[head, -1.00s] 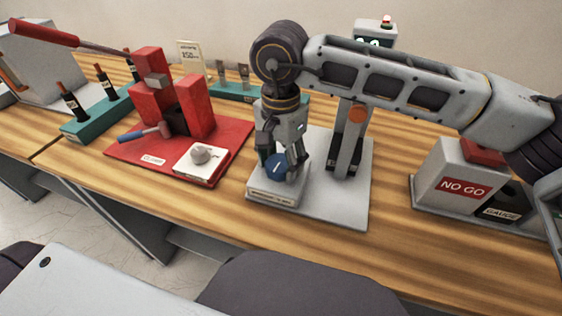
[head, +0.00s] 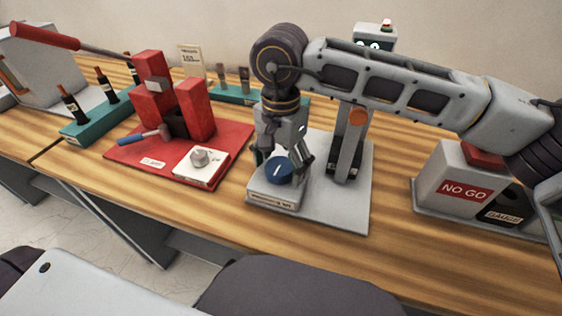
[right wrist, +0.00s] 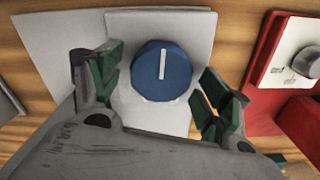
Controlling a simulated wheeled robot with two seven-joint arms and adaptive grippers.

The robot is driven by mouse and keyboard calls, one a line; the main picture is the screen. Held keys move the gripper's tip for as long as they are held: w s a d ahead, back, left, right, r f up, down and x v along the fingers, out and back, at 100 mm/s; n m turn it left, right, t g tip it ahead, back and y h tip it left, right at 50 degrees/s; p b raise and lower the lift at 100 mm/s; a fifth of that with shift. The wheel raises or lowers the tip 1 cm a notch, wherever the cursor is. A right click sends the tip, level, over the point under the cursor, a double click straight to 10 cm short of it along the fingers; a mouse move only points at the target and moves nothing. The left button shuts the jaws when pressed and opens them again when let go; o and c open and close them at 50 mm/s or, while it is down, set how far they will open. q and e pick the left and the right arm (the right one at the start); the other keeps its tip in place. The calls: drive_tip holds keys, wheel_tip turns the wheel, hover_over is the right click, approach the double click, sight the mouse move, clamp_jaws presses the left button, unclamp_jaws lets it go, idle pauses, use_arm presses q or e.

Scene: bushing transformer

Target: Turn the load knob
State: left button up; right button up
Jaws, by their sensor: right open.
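The blue knob (head: 279,170) with a white pointer line sits on a pale labelled box on a grey base plate (head: 340,210). In the right wrist view the knob (right wrist: 162,70) lies between the two finger pads, with a gap on each side. My right gripper (head: 283,155) is open just above and around the knob from behind, pointing down. It also shows in the right wrist view (right wrist: 160,90). A second, grey knob (head: 199,158) sits on a white plate on the red base at the left. I cannot read which knob is labelled load. My left gripper is not in view.
A red press (head: 175,105) with a long lever stands at the left, beside a teal rack (head: 100,120) of bottle-shaped parts. A grey NO GO block (head: 463,185) stands at the right. A grey post (head: 350,140) rises right behind the gripper.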

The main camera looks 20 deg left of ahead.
sight(281, 164)
wheel_tip(281, 164, up, 12)
idle(1.0)
idle(0.4)
